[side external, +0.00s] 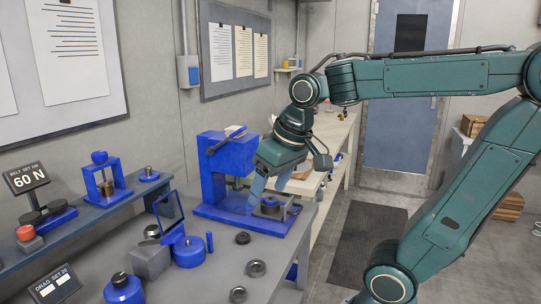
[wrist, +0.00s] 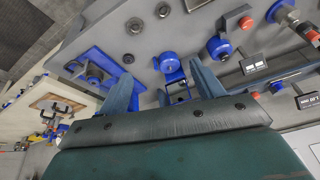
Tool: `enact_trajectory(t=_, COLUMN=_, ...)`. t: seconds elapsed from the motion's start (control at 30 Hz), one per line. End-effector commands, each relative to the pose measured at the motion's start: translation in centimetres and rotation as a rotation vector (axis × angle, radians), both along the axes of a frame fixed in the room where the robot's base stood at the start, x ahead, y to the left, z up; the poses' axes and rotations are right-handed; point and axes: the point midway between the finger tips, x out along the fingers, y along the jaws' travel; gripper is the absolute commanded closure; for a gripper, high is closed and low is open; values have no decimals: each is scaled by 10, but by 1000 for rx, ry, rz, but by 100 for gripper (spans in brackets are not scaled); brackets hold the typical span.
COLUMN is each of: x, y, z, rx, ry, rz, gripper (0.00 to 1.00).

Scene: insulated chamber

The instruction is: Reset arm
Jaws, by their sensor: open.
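My gripper (side external: 270,184) points down above the grey bench (side external: 215,270), near the blue press (side external: 213,172) in the side external view. Its two blue-grey fingers are spread apart, and nothing shows between them. The wrist view also shows the open fingers of my gripper (wrist: 163,82), with bench items beyond them. I cannot tell whether the fingers touch anything there. The gripper hides part of the press.
Loose dark rings (side external: 256,268), a blue knobbed cylinder (side external: 188,251) and a grey block (side external: 150,260) lie on the bench. A shelf (side external: 75,222) with blue fixtures and a 60 N display (side external: 28,178) stands left.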

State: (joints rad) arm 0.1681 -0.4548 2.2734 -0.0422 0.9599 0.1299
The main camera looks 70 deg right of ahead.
Motion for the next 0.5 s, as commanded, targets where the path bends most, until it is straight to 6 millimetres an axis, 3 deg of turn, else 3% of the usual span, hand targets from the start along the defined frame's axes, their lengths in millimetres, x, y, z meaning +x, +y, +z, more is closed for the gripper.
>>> enact_trajectory(t=0.2, x=-38, y=22, z=-9, rx=-40, ry=-71, rz=138, gripper=33)
enact_trajectory(t=0.5, x=-64, y=33, z=-21, rx=-70, ry=-123, rz=238, gripper=33)
